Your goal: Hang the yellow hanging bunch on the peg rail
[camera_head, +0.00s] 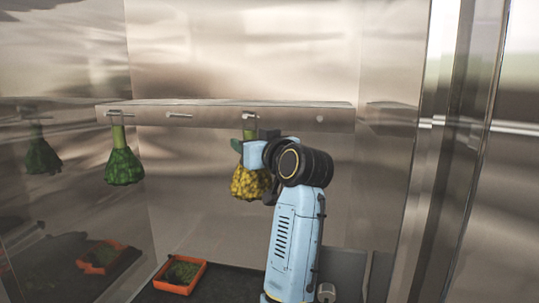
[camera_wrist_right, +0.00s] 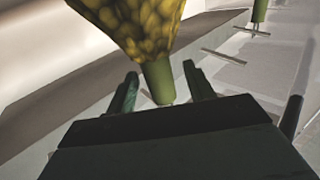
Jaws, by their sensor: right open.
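The yellow hanging bunch (camera_head: 249,182) hangs upright below the peg rail (camera_head: 220,117), its green stem reaching up to the third peg from the left. The top of the stem meets that peg, and it appears to hang there. My right gripper (camera_head: 253,141) is at the stem, just above the yellow part. In the right wrist view the bunch (camera_wrist_right: 135,22) shows at the top, with its stem between the two spread fingers of the gripper (camera_wrist_right: 160,86). The jaws are open around the stem. My left gripper is out of view.
A green bunch (camera_head: 123,166) hangs on the leftmost peg. An empty peg (camera_head: 180,115) sits between the two bunches. An orange tray (camera_head: 181,289) with green contents stands below on the dark floor. Shiny metal walls enclose the space.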

